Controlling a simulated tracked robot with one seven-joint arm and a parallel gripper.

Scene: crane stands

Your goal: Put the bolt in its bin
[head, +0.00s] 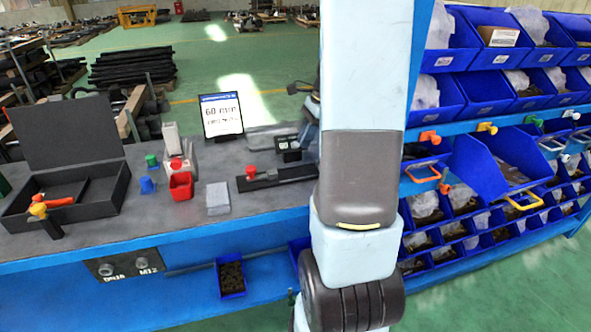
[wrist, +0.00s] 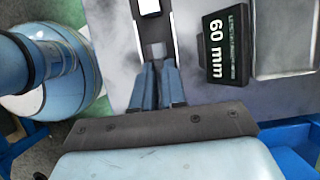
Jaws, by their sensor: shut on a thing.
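My gripper (wrist: 159,85) is in the wrist view, its two fingers close together above a black gauge rail with a pale slot. It is shut on a small grey thing (wrist: 158,52) at the fingertips, mostly hidden; I cannot tell for certain whether this is the bolt. A black display (wrist: 222,50) beside the rail reads 60 mm. In the head view my arm hides the gripper; the black gauge rail (head: 275,178) with a red knob lies on the bench to its left. A sign (head: 221,115) also reads 60 mm. Racks of blue bins (head: 505,165) stand at the right.
A small blue bin (head: 231,278) sits on the lower shelf. One larger blue bin (head: 480,170) juts from the rack.

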